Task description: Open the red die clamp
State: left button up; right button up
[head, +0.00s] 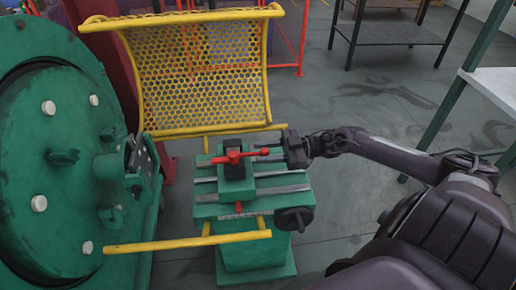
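My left gripper is out of view.
The green stand (256,255) carries a black handwheel (294,219) at its right. A yellow mesh guard (200,85) stands behind, and a yellow rail (187,242) runs in front. A large green disc (60,170) is at left.

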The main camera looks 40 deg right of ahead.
jog(key=v, duration=0.5)
jog(key=shift+s+d, duration=0.1)
jog(key=shift+d, duration=0.15)
